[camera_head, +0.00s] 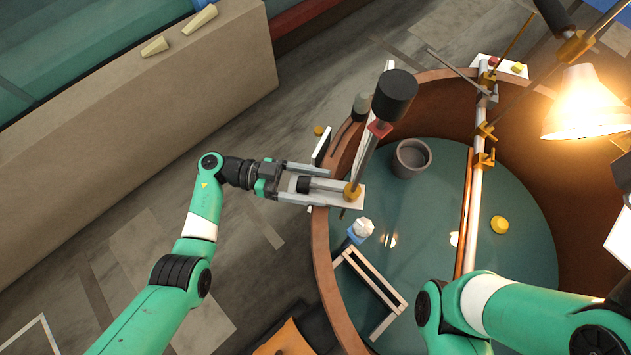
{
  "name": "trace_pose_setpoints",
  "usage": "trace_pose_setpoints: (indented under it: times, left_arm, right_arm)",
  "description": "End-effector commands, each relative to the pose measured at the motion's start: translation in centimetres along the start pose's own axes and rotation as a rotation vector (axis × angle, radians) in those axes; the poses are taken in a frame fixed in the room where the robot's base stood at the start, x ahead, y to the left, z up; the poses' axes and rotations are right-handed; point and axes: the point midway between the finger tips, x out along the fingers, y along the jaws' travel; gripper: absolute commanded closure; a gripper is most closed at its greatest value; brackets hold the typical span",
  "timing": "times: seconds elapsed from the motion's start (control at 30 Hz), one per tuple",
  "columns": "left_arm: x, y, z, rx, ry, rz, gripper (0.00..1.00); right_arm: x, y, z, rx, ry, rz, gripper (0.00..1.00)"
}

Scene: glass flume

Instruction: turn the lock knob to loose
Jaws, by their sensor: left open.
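My left gripper (325,186) is open at the left rim of the round tank (320,250). Its two grey fingers lie either side of a small dark cylinder (303,184), which looks like the lock knob. I cannot tell whether the fingers touch it. The knob sits on a pale plate (340,192) that reaches over the rim, and a brass block (352,191) stands at the plate's right end. No loose or locked marking is readable. My right arm comes in at the bottom right, but its gripper does not show.
A rod with a large black cylinder (395,94) rises above the plate. Inside the tank are a grey cup (411,157), a yellow piece (499,225) and a white frame (372,290). A rail (476,200) crosses the tank. A lit lamp (585,105) hangs at right.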

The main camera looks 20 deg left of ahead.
Motion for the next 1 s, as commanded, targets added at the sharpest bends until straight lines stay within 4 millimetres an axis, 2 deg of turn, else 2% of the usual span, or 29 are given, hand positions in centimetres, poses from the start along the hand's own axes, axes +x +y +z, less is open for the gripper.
trace_pose_setpoints:
  times: [0.13,0.4,0.53,0.67,0.87,0.9,1.0]
  left_arm:
    - [-2.0,-0.1,0.0,0.001,0.001,-0.005,0.23]
    - [-8.4,-0.2,0.2,0.001,0.0,-0.005,0.23]
    - [-10.5,-0.1,0.2,0.001,0.0,-0.003,0.23]
    - [-11.4,0.0,0.1,0.0,0.0,-0.001,0.23]
    - [-11.5,0.0,0.0,0.0,0.0,0.0,0.23]
    - [-11.4,0.0,0.0,0.0,0.0,0.0,0.25]
    - [-11.4,0.0,0.0,0.0,0.0,0.0,0.43]
  right_arm:
    - [-0.2,0.0,0.2,0.0,0.0,0.0,0.5]
    - [-1.0,0.0,0.9,0.0,0.0,0.0,0.5]
    - [-1.4,0.0,1.3,0.0,0.0,0.0,0.5]
    - [-1.4,0.0,1.3,0.0,0.0,0.0,0.5]
    - [-1.4,0.0,1.3,0.0,0.0,0.0,0.5]
    - [-1.4,0.0,1.3,0.0,0.0,0.0,0.5]
    - [-1.4,0.0,1.3,0.0,0.0,0.0,0.5]
